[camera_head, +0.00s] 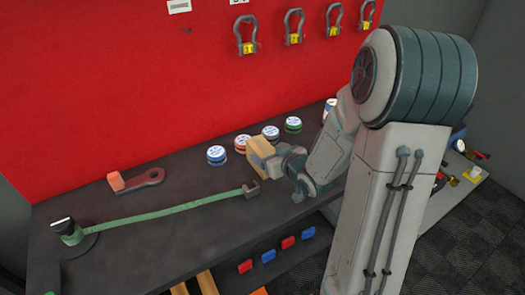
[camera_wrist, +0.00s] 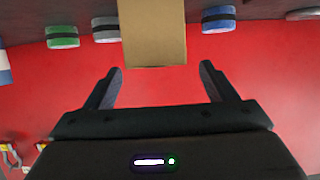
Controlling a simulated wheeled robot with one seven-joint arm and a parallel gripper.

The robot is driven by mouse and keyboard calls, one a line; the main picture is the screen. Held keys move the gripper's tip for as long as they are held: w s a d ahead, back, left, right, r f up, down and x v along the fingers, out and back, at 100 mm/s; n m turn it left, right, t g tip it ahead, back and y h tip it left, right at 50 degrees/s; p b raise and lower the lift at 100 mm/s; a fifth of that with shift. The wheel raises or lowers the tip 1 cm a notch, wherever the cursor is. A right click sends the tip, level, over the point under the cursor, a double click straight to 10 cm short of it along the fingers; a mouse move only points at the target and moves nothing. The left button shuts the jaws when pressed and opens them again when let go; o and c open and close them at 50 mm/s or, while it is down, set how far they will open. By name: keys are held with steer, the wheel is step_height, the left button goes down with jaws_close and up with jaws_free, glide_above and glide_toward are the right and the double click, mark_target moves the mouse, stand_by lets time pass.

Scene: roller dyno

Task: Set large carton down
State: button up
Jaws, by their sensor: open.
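A tan carton (camera_head: 262,149) is at the back of the dark bench among round tins; the arm hides its lower right part. In the wrist view the carton (camera_wrist: 153,32) is at the top centre, ahead of the fingertips, with space to either side. My gripper (camera_head: 274,163) is at the carton's right side in the head view. The wrist view shows my gripper (camera_wrist: 161,68) open, with nothing between its fingers. Whether the carton's base fully touches the bench is hidden.
Several tins, such as the blue-and-white one (camera_head: 217,154), stand close by the carton. A green strap (camera_head: 160,214) and an orange-ended tool (camera_head: 136,180) lie on the bench (camera_head: 150,260). Shackles (camera_head: 294,26) hang on the red wall (camera_head: 120,90) behind.

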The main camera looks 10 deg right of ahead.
mark_target(262, 146)
steer(key=shift+w+a+f, duration=0.1)
steer(key=shift+w+f, duration=0.05)
steer(key=shift+w, duration=0.15)
steer(key=shift+p+x, duration=0.4)
steer(key=shift+x, duration=2.1)
steer(key=c, duration=1.3)
steer(key=shift+w+r, duration=0.1)
steer(key=shift+r, duration=0.1)
steer(key=shift+c, duration=1)
steer(key=shift+r, duration=0.1)
